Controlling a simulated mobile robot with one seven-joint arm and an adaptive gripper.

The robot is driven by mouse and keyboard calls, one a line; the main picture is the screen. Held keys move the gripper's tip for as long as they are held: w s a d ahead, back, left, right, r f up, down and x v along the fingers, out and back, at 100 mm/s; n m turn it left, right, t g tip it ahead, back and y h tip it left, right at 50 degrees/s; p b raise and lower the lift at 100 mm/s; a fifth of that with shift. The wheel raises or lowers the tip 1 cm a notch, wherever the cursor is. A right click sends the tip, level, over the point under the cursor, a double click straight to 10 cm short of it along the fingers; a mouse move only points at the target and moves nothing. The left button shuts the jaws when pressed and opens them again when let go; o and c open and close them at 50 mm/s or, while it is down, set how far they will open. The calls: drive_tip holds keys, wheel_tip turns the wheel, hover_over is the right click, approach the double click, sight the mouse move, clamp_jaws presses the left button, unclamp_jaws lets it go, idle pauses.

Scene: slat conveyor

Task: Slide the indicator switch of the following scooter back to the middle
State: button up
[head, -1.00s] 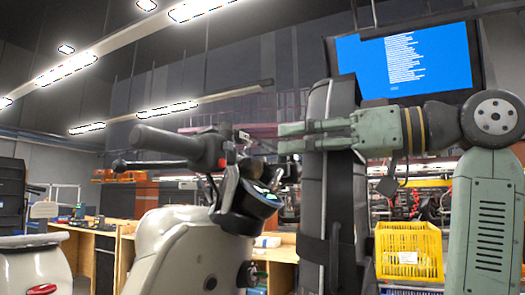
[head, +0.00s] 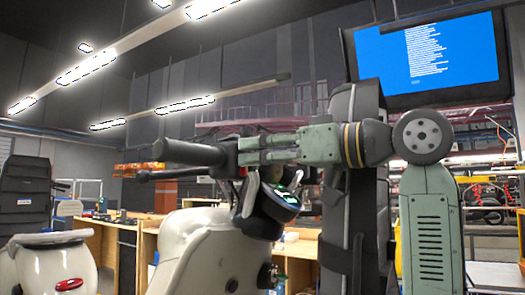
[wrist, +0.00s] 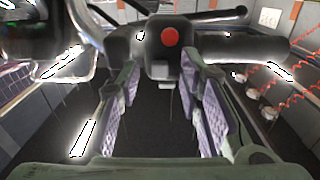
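The cream scooter (head: 195,250) stands in the middle of the head view, with a black handlebar grip (head: 185,152) and a lit dash (head: 280,200). Its dark switch housing (head: 228,155) sits at the inner end of the grip. In the wrist view the housing (wrist: 155,52) carries a round red button (wrist: 170,37) and a small grey tab, apparently the indicator switch (wrist: 160,72). My gripper (head: 240,151) reaches in from the right, its fingertips at the housing. In the wrist view my gripper (wrist: 160,75) is open, with the tab between the fingertips. I cannot tell whether they touch.
A black lever (head: 165,175) sticks out below the grip. A dark column (head: 352,220) stands behind my arm, with a blue screen (head: 430,55) above right. Another pale scooter (head: 50,265) with a red lamp stands at lower left. Wooden benches (head: 120,235) stand behind.

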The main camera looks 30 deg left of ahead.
drive_tip(key=shift+c, duration=0.3)
clamp_jaws()
